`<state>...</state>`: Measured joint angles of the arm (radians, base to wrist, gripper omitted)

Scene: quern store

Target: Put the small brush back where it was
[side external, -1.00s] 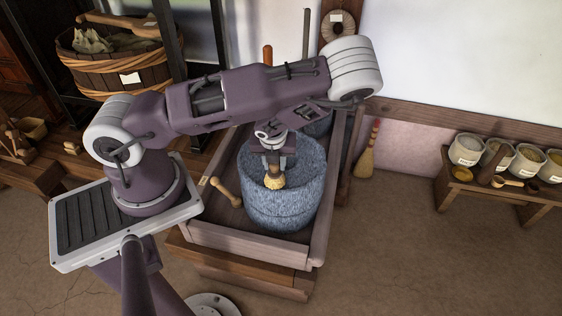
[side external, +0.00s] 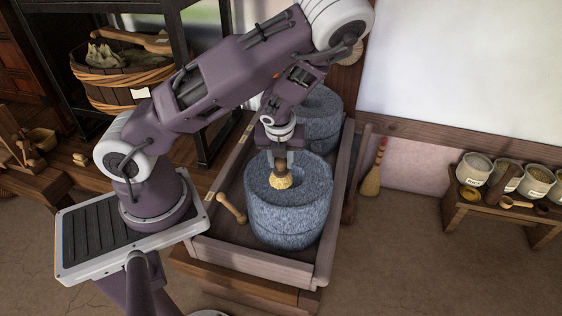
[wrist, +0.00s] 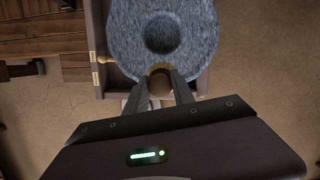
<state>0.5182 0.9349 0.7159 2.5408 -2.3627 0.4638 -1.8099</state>
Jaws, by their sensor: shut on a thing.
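My gripper (side external: 280,160) is shut on a small brush, with its pale straw bristles (side external: 279,182) pointing down. The brush is over the top of the front blue-grey quern stone (side external: 290,225); I cannot tell whether the bristles touch it. In the wrist view the brush's round brown end (wrist: 160,82) sits between the fingers of my gripper (wrist: 159,90). The stone's speckled top (wrist: 193,48) and its dark round hollow (wrist: 161,34) lie just beyond. The gripper and brush hide part of the stone's top in the side view.
The stone stands in a wooden trough (side external: 214,247) with raised sides. A wooden handle (side external: 231,208) lies at its left and a second stone (side external: 322,130) stands behind. A larger brush (side external: 372,175) leans on the wall. A low bench (side external: 500,215) at right holds labelled pots.

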